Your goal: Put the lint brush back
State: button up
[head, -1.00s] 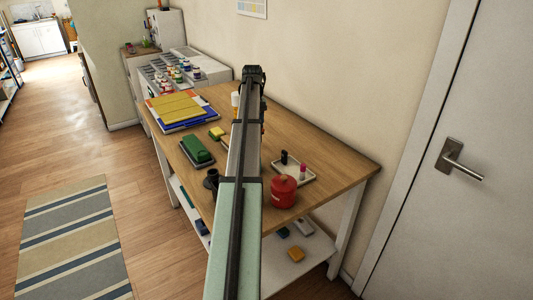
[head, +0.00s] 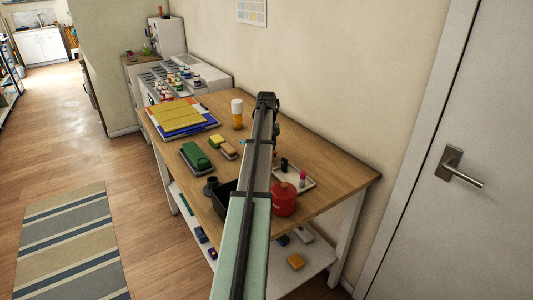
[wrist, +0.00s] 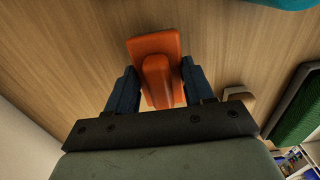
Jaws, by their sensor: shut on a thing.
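In the wrist view, an orange object (wrist: 157,50) with a broad flat part and a narrower raised grip sits between the dark fingers of my gripper (wrist: 157,82). It appears to be the lint brush, though no bristles or label show. My gripper is shut on its narrow grip, over the wooden tabletop. Whether the brush touches the wood is unclear. In the head view my own arm hides the gripper and the brush.
On the table (head: 335,178) stand a green object on a dark tray (head: 208,168), a yellow block (head: 216,141), a tan block (head: 229,150), an orange bottle (head: 237,119), a black bin (head: 225,200), a red canister (head: 284,200) and a white tray (head: 306,182).

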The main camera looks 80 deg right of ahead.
jog(key=shift+f, duration=1.35)
jog(key=shift+f, duration=0.1)
jog(key=o, duration=0.9)
jog(key=shift+o, duration=0.2)
notch_tip(320, 180, up, 12)
jog(key=shift+r, duration=0.15)
